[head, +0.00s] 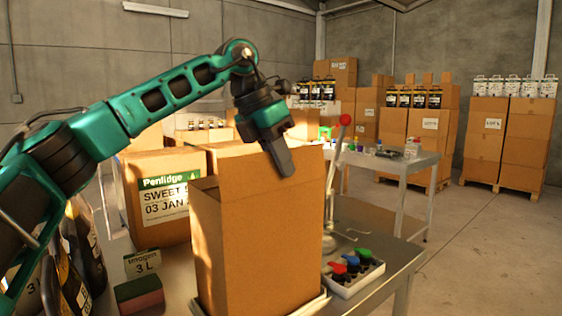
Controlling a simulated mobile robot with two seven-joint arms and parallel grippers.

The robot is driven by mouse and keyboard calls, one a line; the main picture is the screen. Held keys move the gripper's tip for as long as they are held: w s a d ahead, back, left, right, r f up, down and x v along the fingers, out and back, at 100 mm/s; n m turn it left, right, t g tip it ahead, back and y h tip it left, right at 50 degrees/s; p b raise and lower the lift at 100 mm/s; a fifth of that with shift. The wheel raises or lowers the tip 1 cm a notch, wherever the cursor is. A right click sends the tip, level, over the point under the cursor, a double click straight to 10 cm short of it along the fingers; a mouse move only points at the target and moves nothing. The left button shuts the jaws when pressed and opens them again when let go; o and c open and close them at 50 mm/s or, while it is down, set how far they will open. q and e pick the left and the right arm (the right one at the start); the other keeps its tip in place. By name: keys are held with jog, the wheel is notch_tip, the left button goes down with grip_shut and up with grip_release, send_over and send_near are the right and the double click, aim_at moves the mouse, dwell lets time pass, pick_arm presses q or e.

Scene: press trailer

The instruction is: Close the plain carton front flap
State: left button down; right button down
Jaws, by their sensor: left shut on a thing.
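The plain brown carton (265,255) stands upright on a white base at the front middle of the metal table. Its front flap (248,178) stands up, in line with the front face. My left gripper (285,172) comes down from above at the top edge of this flap. It is shut on the flap, with one dark finger showing on the near side. The other finger is hidden behind the board. The inside of the carton is mostly hidden. My right gripper is not in view.
A labelled Penlidge carton (160,205) stands behind left. A red-knobbed lever (345,120) rises close to the carton's right side. A white tray (352,282) with coloured-handled items sits at right.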

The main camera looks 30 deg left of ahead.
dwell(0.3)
pick_arm(q)
jog(key=shift+a+r+h+p, duration=0.15)
jog(key=shift+h+p, duration=0.15)
jog(key=shift+p, duration=0.4)
jog(key=h+p, duration=0.1)
jog(key=p, duration=0.1)
jog(key=a+g+h+p, duration=0.1)
jog(key=shift+w+n+p, duration=0.25)
jog(key=shift+n+p, duration=0.15)
jog(key=shift+a+f+h+p, duration=0.1)
jog(key=shift+f+h+p, duration=0.15)
jog(key=shift+h, duration=0.25)
jog(key=shift+w+a+f+g+h+p, duration=0.2)
jog(key=shift+f+g+h+p, duration=0.15)
jog(key=shift+h, duration=0.25)
jog(key=shift+a+f+n+g+h, duration=0.15)
jog(key=shift+a+n+g+h, duration=0.1)
jog(key=shift+n+h, duration=0.25)
jog(key=shift+h, duration=0.4)
jog(key=c, duration=1.3)
grip_release()
jog(key=shift+c, duration=0.2)
